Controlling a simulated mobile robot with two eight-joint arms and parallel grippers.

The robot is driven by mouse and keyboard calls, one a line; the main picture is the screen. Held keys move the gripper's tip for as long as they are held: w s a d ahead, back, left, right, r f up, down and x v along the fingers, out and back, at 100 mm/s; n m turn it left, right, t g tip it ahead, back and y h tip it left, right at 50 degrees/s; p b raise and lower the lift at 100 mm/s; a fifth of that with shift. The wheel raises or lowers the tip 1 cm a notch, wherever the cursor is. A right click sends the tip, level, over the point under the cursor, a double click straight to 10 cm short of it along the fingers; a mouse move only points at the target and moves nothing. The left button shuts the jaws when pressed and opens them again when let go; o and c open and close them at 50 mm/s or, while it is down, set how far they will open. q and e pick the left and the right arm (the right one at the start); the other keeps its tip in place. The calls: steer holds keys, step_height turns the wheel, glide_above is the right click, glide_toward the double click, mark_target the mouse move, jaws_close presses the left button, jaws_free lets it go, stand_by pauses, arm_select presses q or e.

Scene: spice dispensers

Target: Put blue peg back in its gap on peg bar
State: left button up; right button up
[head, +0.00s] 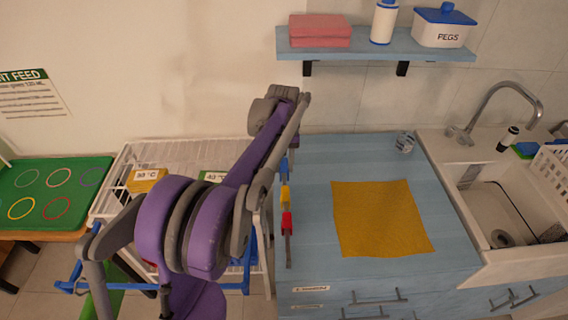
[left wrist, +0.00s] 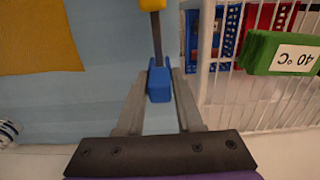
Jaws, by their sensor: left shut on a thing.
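The peg bar (head: 288,245) is a thin grey bar along the left edge of the blue counter. A yellow peg (head: 285,194) and a red peg (head: 287,222) sit on it. My left gripper (left wrist: 159,74) is shut on the blue peg (left wrist: 159,86), which lies between its fingertips. In the left wrist view the bar (left wrist: 156,40) runs from the yellow peg (left wrist: 152,5) to the blue peg. I cannot tell whether the blue peg is seated in the bar or just above it. In the head view my arm hides most of the gripper. My right gripper is not in view.
A yellow cloth (head: 382,218) lies on the blue counter (head: 310,165). A white wire rack (head: 130,165) with labelled boxes stands left of the counter. A sink (head: 500,215) is at the right. A wall shelf (head: 360,48) holds a pegs box (head: 440,30).

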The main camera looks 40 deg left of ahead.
arm_select(q)
steer(key=shift+f+b, duration=0.65)
steer(key=shift+f, duration=0.65)
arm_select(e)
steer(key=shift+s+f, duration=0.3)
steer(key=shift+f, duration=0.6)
arm_select(q)
steer(key=o, duration=1.1)
steer(key=shift+c, duration=0.2)
steer(key=shift+r, duration=0.2)
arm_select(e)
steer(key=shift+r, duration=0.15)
arm_select(q)
steer(key=shift+r+p, duration=2.3)
steer(key=shift+r, duration=2.1)
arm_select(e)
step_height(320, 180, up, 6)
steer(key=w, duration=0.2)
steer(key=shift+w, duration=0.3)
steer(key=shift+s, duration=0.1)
